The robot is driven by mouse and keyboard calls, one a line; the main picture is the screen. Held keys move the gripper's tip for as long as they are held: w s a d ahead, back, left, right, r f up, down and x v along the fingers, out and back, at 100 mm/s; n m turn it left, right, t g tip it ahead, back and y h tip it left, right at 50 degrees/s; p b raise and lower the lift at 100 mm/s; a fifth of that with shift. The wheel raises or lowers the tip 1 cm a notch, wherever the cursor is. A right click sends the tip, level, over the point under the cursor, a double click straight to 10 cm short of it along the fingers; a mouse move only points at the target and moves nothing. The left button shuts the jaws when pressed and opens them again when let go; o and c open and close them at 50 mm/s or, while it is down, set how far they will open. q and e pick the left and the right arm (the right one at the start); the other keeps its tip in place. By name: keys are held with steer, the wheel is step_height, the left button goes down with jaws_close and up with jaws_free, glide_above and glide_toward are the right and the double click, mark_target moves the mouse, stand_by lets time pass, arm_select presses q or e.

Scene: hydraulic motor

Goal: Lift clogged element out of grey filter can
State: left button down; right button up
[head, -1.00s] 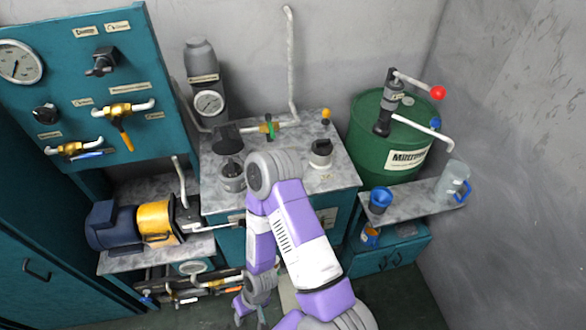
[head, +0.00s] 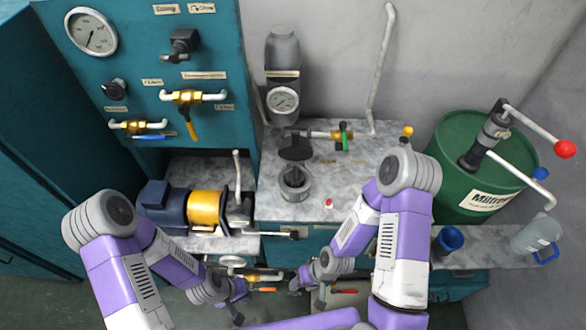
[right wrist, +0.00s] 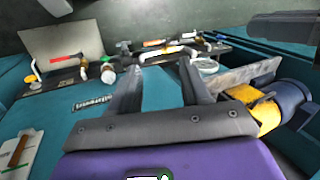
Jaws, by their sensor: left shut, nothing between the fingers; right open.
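The grey filter can (head: 295,183) stands open-topped on the marbled bench top in the head view. A dark element shows inside its mouth, its details too small to tell. A dark round plate (head: 296,147) is just behind the can. My left gripper (head: 237,316) is low at the front, left of and below the can, shut and empty. My right gripper (head: 308,296) is low in front of the bench, below the can and apart from it. Its fingers stand open and empty in the right wrist view (right wrist: 159,82), before a teal panel.
A blue and yellow motor (head: 203,208) is left of the can. A gauge unit (head: 283,100) and pipe valves stand behind it. My right arm hides part of the bench.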

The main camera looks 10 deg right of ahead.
steer(key=w+d+r+n+t+h+b, duration=0.1)
steer(key=w+r+n, duration=0.3)
steer(key=n, duration=0.6)
steer(key=w+d+r+n+t+h+b, duration=0.1)
steer(key=w+r+n, duration=0.4)
steer(key=n, duration=0.5)
steer(key=w+d+r+n+t+h+b, duration=0.1)
steer(key=w+r+n+t+h, duration=0.3)
steer(key=n, duration=0.5)
steer(key=shift+w+d+r+n+h+b, duration=0.2)
steer(key=shift+w+r+n+h+b, duration=0.25)
steer(key=shift+w+r+b, duration=0.25)
steer(key=n+t, duration=0.4)
steer(key=t, duration=0.2)
glide_toward(295, 173)
steer(key=x, duration=0.2)
steer(key=b+x, duration=0.1)
steer(key=x, duration=0.6)
steer(key=shift+w+f, duration=0.1)
arm_select(q)
step_height(295, 173, down, 6)
steer(key=shift+r, duration=0.1)
arm_select(e)
jaws_close()
